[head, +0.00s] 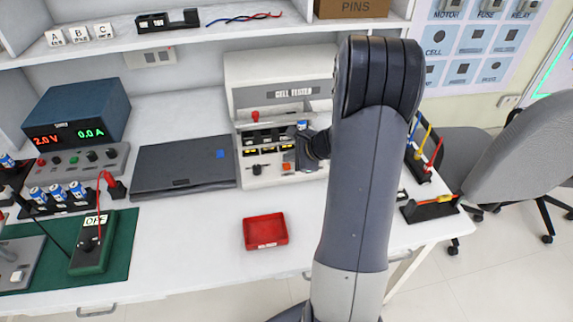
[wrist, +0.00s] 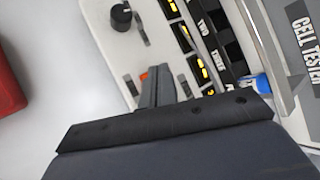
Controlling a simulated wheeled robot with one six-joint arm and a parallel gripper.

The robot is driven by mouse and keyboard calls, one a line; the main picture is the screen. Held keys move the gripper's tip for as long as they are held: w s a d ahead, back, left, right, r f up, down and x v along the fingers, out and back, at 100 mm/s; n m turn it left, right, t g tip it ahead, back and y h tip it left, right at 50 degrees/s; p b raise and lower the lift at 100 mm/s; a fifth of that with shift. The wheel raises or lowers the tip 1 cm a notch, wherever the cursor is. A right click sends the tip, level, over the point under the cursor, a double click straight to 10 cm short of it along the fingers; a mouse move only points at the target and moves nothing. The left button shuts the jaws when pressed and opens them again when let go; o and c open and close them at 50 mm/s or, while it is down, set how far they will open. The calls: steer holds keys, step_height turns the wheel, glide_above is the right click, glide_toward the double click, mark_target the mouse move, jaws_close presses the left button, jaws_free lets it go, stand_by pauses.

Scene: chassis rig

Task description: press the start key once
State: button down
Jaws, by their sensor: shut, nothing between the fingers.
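The cell tester (head: 290,93) stands at the back of the bench, a pale housing with a sloped front panel. A small orange key (head: 286,167) sits low on that panel, right of a black knob (head: 257,169); I take it for the start key, though no label on it is readable. In the wrist view the orange key (wrist: 144,76) shows only as a sliver beside my fingers. My gripper (wrist: 158,72) is shut and empty, its tips over the panel close to the key. Whether they touch it I cannot tell. In the head view my arm covers the tester's right side.
A red tray (head: 265,231) lies on the bench in front of the tester. A dark closed laptop-like case (head: 182,165) lies to its left. A blue-capped cell (wrist: 262,84) is in the tester near my gripper. The bench around the tray is clear.

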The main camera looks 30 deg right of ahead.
mark_target(290, 167)
steer(key=shift+r+p, duration=1.9)
steer(key=shift+r, duration=0.65)
